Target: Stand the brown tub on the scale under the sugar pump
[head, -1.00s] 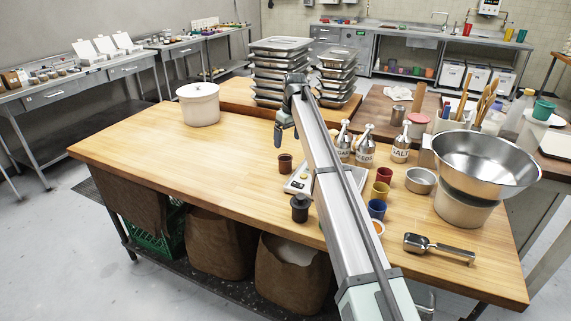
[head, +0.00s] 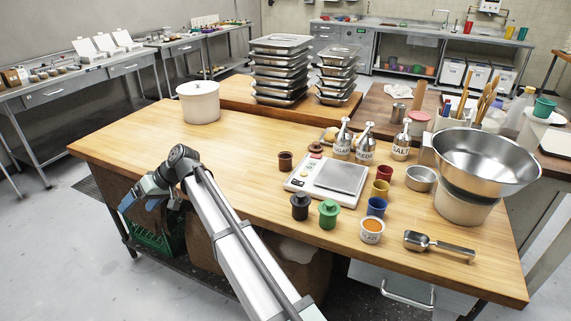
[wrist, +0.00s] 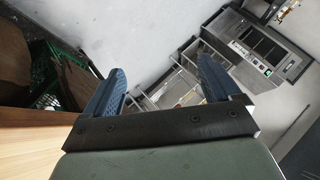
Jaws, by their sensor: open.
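The small brown tub (head: 285,161) stands upright on the wooden table, just left of the scale and apart from it. The white scale (head: 303,188) has a bare metal plate (head: 342,177). The sugar pump (head: 342,146) is a silver-topped dispenser labelled SUGAR, behind the scale; it is the leftmost of three pumps. My gripper (head: 140,205) is off the table's front left edge, well away from the tub. In the wrist view its blue fingers (wrist: 162,88) are apart with nothing between them. The wrist view shows none of the task's objects.
A dark tub (head: 300,207), a green tub (head: 328,213) and an orange-filled cup (head: 372,231) stand before the scale. Blue (head: 377,207), yellow (head: 380,189) and red (head: 385,173) tubs line its right. The table's left half is clear except a white lidded pot (head: 199,103).

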